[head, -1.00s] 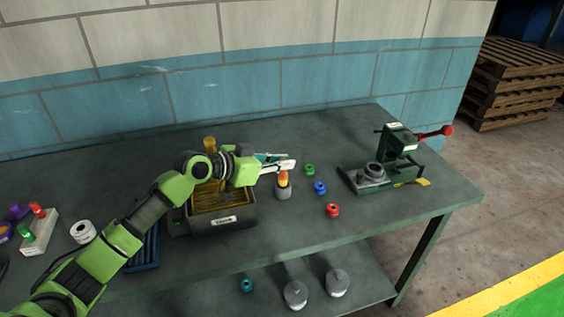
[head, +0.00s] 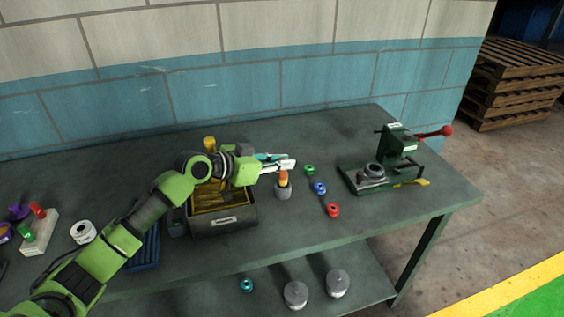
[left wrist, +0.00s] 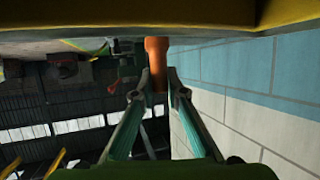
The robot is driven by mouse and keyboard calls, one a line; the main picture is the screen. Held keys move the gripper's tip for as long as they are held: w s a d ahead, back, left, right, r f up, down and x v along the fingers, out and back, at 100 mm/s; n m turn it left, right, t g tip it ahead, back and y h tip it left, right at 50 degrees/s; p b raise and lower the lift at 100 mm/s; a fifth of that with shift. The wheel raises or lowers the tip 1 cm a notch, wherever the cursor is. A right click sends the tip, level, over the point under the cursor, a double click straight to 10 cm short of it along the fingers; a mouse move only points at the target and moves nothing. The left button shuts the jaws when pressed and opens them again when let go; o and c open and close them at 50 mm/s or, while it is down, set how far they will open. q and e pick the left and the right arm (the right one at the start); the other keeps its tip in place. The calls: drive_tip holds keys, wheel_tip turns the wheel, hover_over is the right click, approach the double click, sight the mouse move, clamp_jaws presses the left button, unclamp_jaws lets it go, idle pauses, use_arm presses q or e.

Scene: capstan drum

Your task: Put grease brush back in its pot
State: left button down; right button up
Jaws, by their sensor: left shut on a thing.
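My left gripper (head: 287,165) reaches in from the left over the middle of the bench. Its fingers are shut on the grease brush (head: 283,178), whose orange and yellow part shows just below the fingertips. In the left wrist view the orange brush handle (left wrist: 156,55) lies between the two fingertips (left wrist: 160,90). My right gripper is not in view.
A dark bin with yellow inside (head: 221,222) stands left of the pot, under my arm. Green (head: 309,170), blue (head: 320,188) and red (head: 332,210) rings lie to the right. A green press (head: 397,150) stands farther right. Bare bench lies in front of the pot.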

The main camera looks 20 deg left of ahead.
use_arm(q)
drive_tip(key=shift+f+b, duration=0.4)
drive_tip(key=shift+f, duration=0.05)
idle(0.3)
drive_tip(key=shift+r+p, duration=0.4)
drive_tip(key=shift+r, duration=0.1)
drive_tip(key=shift+f+b, duration=0.4)
drive_tip(key=shift+f, duration=0.05)
idle(0.5)
drive_tip(key=c, duration=2)
unclamp_jaws()
drive_tip(key=shift+o, duration=0.2)
drive_tip(key=v, duration=1.1)
drive_tip(key=shift+f, duration=0.1)
drive_tip(key=shift+s+a+r, duration=0.3)
drive_tip(key=shift+s, duration=0.1)
